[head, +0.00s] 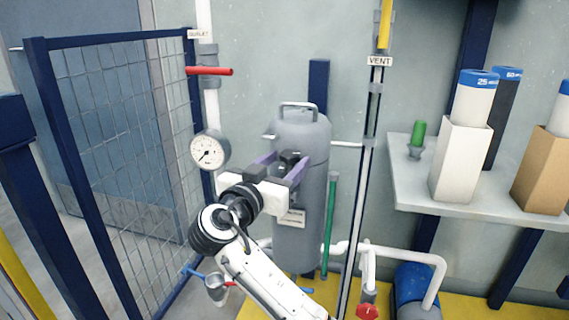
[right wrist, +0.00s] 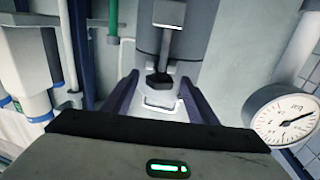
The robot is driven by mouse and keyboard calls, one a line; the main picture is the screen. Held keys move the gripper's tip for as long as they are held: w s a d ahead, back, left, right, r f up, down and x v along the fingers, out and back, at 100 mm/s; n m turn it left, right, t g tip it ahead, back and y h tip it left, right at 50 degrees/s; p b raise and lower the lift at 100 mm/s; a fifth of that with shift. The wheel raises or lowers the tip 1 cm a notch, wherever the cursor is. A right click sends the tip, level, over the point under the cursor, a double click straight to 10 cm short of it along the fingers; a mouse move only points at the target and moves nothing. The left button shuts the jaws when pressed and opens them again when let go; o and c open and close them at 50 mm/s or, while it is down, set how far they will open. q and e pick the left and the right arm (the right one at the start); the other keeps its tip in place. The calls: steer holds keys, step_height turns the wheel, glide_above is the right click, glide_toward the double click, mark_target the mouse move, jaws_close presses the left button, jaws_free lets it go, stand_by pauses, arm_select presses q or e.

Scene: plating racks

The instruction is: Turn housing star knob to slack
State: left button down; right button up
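The housing is an upright grey cylinder (head: 312,145) against the wall, with a loop handle on its lid. A small black star knob (head: 289,156) is on its front near the top; it also shows in the right wrist view (right wrist: 159,84), at the end of a grey bolt. My right gripper (head: 285,165) is open, with a purple finger on each side of the knob in the picture. In the right wrist view my fingers (right wrist: 160,78) flank the knob with visible gaps; I see no contact. My left gripper is not in view.
A pressure gauge (head: 209,150) and a red-handled valve (head: 210,71) are left of the housing. A mesh gate (head: 125,130) stands further left. A green pipe (head: 330,225) and the vent pipe are close on the right. A shelf (head: 480,207) holds filter cartridges.

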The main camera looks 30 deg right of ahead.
steer(key=c, duration=1)
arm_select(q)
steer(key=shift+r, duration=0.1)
arm_select(e)
steer(key=shift+t, duration=0.3)
